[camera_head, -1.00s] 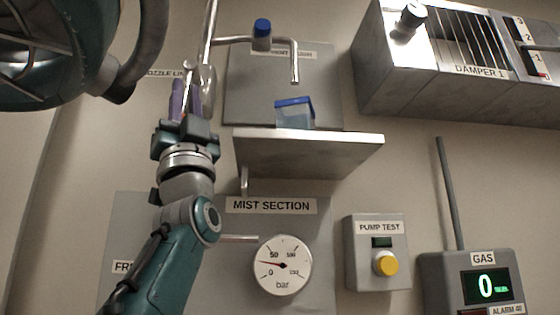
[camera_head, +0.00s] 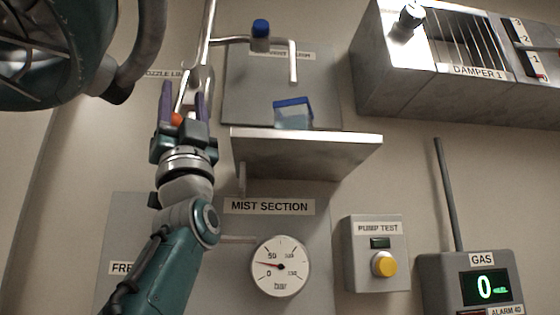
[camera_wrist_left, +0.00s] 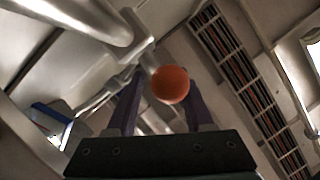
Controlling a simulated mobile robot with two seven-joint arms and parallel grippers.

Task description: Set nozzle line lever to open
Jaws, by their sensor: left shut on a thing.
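The nozzle line lever ends in an orange round knob (camera_head: 177,119), seen low between my left gripper's fingers in the head view. In the left wrist view the knob (camera_wrist_left: 170,85) sits between the purple fingers, with its metal arm running up to a pipe fitting. My left gripper (camera_head: 182,97) is shut on the lever, in front of the vertical pipe (camera_head: 207,35). The nozzle line label (camera_head: 164,74) is partly hidden behind the gripper and pipe. My right gripper is not in view.
A shelf (camera_head: 305,155) holding a blue-lidded clear box (camera_head: 293,113) stands close right of the gripper. A branch pipe with a blue cap (camera_head: 260,29) is above it. Below are a pressure gauge (camera_head: 281,266) and a pump test box (camera_head: 376,230).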

